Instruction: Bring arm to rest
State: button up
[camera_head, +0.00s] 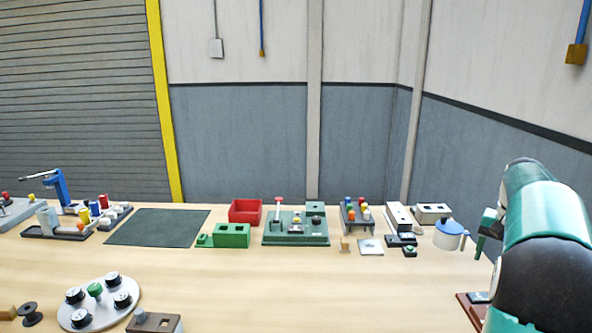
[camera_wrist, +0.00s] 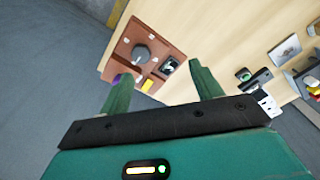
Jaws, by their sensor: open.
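My gripper (camera_wrist: 160,85) shows in the wrist view with its two green fingers spread apart and nothing between them. Below and beyond the fingers lies a brown board (camera_wrist: 167,40) with a dark round part, a small dark box and a yellow piece. My green and black arm stands at the right of the head view, folded above the table's right end. My gripper's fingertips are not clear in the head view. A corner of the brown board (camera_head: 468,311) also shows there, mostly hidden behind my arm.
The wooden table (camera_head: 300,290) is clear in its front middle. A dark green mat (camera_head: 158,228), a red bin (camera_head: 245,210), a green station (camera_head: 297,233) and a blue-lidded pot (camera_head: 447,236) stand along the back. A white turntable (camera_head: 100,300) sits front left.

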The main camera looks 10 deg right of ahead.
jog(key=s+a+r+n+t, duration=0.1)
jog(key=a+r+n, duration=0.2)
jog(key=a, duration=1)
jog(key=s+a+r+n+t, duration=0.1)
jog(key=s+a+r+n, duration=0.1)
jog(key=a, duration=1)
jog(key=s+a+f+n+t, duration=0.1)
jog(key=s+a+f+n, duration=0.1)
jog(key=s+a, duration=0.4)
jog(key=s+a+f+n+t, duration=0.2)
jog(key=s+a, duration=0.4)
jog(key=a, duration=0.5)
notch_tip(320, 180, down, 3)
jog(key=shift+s+a+r+n, duration=0.25)
jog(key=shift+s+n, duration=0.15)
jog(key=shift+n, duration=0.4)
jog(key=c, duration=0.6)
jog(key=shift+d, duration=0.1)
jog(key=shift+c, duration=0.2)
jog(key=shift+d, duration=0.15)
